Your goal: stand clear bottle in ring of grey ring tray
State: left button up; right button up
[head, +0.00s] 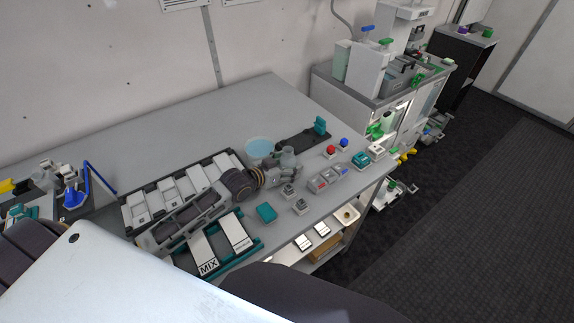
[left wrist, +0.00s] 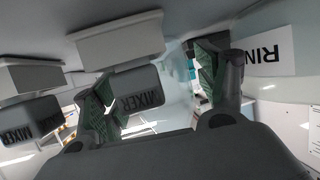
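My left gripper (head: 288,174) is low over the worktable near its middle, pointing right in the head view. In the left wrist view its two fingers (left wrist: 160,100) with green pads stand well apart. A small clear bottle (head: 288,154) shows just behind the fingers in the head view. A pale translucent shape shows between the fingers in the left wrist view; I cannot tell if it is the bottle or if it touches a pad. A long dark grey tray (head: 300,139) with a teal end piece lies behind the bottle; its rings cannot be made out. My right gripper is out of view.
A pale blue round dish (head: 259,147) stands close behind the gripper. A dark rack of white blocks (head: 147,206) and a teal MIX rack (head: 260,243) lie to the left. Red and blue knobs (head: 331,151) and small boxes (head: 322,183) crowd the right. The table's back is clear.

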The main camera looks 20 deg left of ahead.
aim_at(282, 166)
pick_arm(q)
jog(key=shift+r, duration=0.15)
jog(key=shift+s+r, duration=0.1)
jog(key=shift+s, duration=0.05)
jog(key=shift+p+v, duration=1.6)
jog(key=shift+v, duration=0.05)
jog(key=shift+p+v, duration=2.05)
jog(key=shift+v, duration=2.1)
jog(key=shift+a, duration=0.1)
jog(key=shift+o, duration=0.4)
